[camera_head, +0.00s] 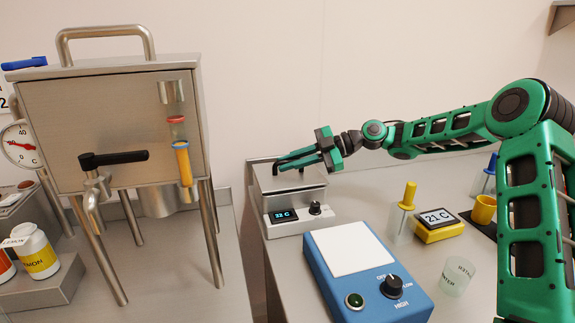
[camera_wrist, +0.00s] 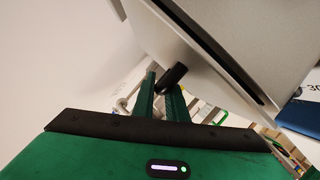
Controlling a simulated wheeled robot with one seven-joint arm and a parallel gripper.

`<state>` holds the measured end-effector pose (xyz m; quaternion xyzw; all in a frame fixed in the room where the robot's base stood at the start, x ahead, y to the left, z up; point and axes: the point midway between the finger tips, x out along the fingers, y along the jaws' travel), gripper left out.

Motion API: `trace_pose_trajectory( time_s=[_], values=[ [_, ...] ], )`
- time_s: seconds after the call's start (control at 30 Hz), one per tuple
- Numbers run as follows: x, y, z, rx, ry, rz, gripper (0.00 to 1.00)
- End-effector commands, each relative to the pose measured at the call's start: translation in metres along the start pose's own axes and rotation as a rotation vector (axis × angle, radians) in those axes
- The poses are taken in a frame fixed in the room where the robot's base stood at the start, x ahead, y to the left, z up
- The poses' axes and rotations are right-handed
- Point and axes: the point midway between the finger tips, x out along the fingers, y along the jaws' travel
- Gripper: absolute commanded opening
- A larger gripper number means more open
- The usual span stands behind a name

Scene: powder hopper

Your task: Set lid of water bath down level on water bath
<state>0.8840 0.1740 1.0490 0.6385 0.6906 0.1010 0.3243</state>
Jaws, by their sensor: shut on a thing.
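In the wrist view the lid (camera_wrist: 215,45) shows as a grey plate with a black handle (camera_wrist: 174,76). My gripper (camera_head: 281,162) comes in from the right over the lid. Its green fingers (camera_wrist: 164,92) are shut on the handle, partly hiding it in the head view.
A blue hotplate (camera_head: 366,284) with a white top stands in front of the bath. A steel hopper (camera_head: 110,130) on legs is at left.

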Motion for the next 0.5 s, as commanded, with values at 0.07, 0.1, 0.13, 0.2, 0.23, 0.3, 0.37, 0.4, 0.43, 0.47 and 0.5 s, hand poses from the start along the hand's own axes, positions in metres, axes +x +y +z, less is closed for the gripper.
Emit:
trace_pose_trajectory(
  time_s=[0.07, 0.1, 0.13, 0.2, 0.23, 0.3, 0.37, 0.4, 0.43, 0.47, 0.5],
  values=[
    [0.0002, 0.0001, -0.0002, -0.001, 0.001, 0.000, 0.00],
    [0.0004, 0.0000, 0.0000, -0.001, 0.001, 0.000, 0.00],
    [0.0005, -0.0002, 0.0002, -0.001, 0.001, 0.000, 0.00],
    [0.0007, -0.0006, 0.0007, -0.001, 0.001, 0.000, 0.00],
    [0.0008, -0.0008, 0.0010, -0.001, 0.001, 0.000, 0.00],
    [0.0011, -0.0012, 0.0016, -0.001, 0.001, 0.000, 0.00],
    [0.0014, -0.0015, 0.0020, -0.001, 0.001, 0.000, 0.00],
    [0.0015, -0.0018, 0.0024, -0.001, 0.001, 0.000, 0.00],
    [0.0017, -0.0019, 0.0026, -0.001, 0.001, 0.000, 0.00],
    [0.0018, -0.0021, 0.0028, -0.001, 0.001, 0.000, 0.00],
    [0.0020, -0.0023, 0.0031, -0.001, 0.001, 0.000, 0.00]
  ],
)
